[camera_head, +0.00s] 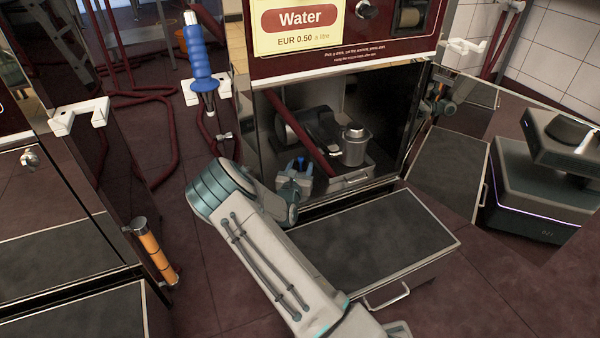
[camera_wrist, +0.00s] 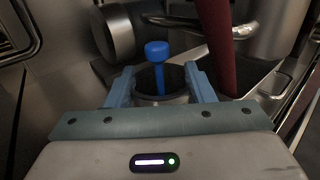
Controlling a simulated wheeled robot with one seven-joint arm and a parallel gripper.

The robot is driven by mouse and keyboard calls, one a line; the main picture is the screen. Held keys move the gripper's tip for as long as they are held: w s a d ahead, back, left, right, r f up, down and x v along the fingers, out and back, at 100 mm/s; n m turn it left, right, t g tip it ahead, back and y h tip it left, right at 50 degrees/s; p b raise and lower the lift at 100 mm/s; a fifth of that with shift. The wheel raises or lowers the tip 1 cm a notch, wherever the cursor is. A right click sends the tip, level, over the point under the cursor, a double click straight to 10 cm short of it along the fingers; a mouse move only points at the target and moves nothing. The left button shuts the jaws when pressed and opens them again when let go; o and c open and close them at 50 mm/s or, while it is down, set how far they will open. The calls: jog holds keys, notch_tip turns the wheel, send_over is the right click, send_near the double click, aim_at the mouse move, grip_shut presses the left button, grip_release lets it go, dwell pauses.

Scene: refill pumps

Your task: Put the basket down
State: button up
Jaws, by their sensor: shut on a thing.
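My gripper (camera_head: 295,175) reaches into the open compartment under the water panel. In the wrist view my gripper (camera_wrist: 160,88) has its two blue fingers closed on the sides of a small round metal basket (camera_wrist: 163,99). A blue stem with a round blue knob (camera_wrist: 157,50) stands up from the middle of the basket. In the head view only the blue knob (camera_head: 301,162) shows clearly between the fingers. The basket's underside is hidden, so I cannot tell whether it touches the compartment floor.
A metal canister (camera_head: 354,146) stands to the right of my gripper. A dark red pipe (camera_head: 302,137) slants down behind it, near a horizontal metal cylinder (camera_head: 292,127). An open flap (camera_head: 385,240) with a handle lies in front. A blue nozzle (camera_head: 202,70) hangs at left.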

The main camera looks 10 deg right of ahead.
jog(key=shift+f, duration=0.15)
jog(key=o, duration=1.1)
